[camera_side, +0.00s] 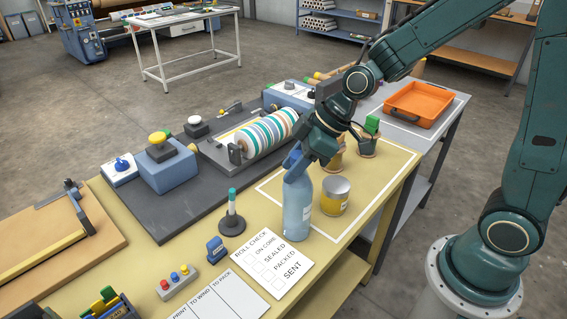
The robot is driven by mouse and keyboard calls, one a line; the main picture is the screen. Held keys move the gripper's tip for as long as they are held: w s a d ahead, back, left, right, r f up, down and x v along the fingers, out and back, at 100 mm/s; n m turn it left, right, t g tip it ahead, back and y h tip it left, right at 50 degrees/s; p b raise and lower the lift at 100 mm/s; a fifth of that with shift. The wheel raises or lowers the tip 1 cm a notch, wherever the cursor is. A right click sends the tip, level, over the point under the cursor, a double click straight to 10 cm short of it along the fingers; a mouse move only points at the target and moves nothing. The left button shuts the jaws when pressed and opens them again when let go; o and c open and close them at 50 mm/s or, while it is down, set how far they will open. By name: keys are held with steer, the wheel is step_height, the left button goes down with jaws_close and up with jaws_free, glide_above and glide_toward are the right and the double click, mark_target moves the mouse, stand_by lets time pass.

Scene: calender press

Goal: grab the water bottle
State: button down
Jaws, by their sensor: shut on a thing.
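The water bottle (297,210) is a translucent light-blue bottle with a pale label low on its side. It is upright on the yellow table, by the white outlined area near the front edge. My gripper (296,162) is at the top of the bottle, shut on its neck or cap. My gripper and wrist hide the bottle's top. Whether the base touches the table or is slightly raised I cannot tell.
A yellow and silver tin (335,196) stands close to the right of the bottle. A roll-check card (273,262) lies in front. A dark stand with a teal top (232,213) is left. A striped roller (266,133) and an orange tray (418,103) are farther back.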

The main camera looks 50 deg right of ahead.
steer(key=shift+r, duration=0.2)
step_height(320, 180, up, 20)
steer(key=shift+f, duration=0.15)
stand_by(0.5)
stand_by(0.5)
